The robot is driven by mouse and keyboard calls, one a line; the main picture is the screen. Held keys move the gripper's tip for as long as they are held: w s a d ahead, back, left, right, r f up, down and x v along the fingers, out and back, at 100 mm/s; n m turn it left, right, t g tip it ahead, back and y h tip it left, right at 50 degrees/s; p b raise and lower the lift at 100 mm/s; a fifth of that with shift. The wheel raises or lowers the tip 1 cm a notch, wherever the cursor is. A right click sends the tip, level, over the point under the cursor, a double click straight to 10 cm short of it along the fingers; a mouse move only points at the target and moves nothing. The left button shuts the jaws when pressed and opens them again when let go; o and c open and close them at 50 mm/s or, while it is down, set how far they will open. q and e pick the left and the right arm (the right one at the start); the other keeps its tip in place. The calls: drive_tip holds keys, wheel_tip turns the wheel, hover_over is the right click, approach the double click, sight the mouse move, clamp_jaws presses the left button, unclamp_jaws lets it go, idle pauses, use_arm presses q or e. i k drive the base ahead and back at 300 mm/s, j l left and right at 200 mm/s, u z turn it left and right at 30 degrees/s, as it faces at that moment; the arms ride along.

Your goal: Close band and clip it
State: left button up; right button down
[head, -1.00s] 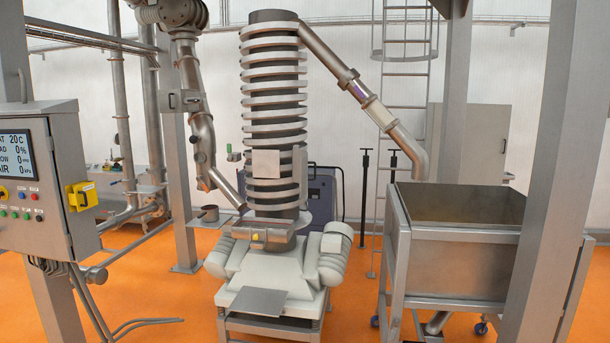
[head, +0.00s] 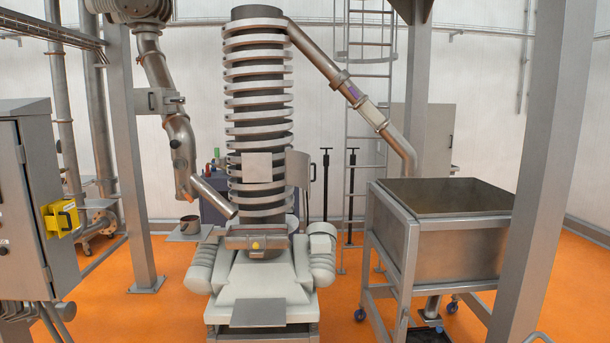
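The tall spiral column (head: 260,120) stands upright in the middle of the head view, on a pale machine base (head: 258,277). Neither of my grippers is in view.
A control cabinet (head: 62,200) with a yellow switch (head: 60,219) stands close at left. A wheeled steel hopper (head: 455,253) stands at right, beside a thick post (head: 548,170). A small pot (head: 190,224) sits on a side shelf. Orange floor shows between them.

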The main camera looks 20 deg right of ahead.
sight(299, 164)
drive_tip(key=i+j, duration=0.65)
drive_tip(key=i+l, duration=0.2)
drive_tip(key=i, duration=0.2)
drive_tip(key=i+l, duration=0.15)
drive_tip(key=i, duration=0.25)
drive_tip(key=i+l, duration=0.2)
drive_tip(key=i, duration=0.15)
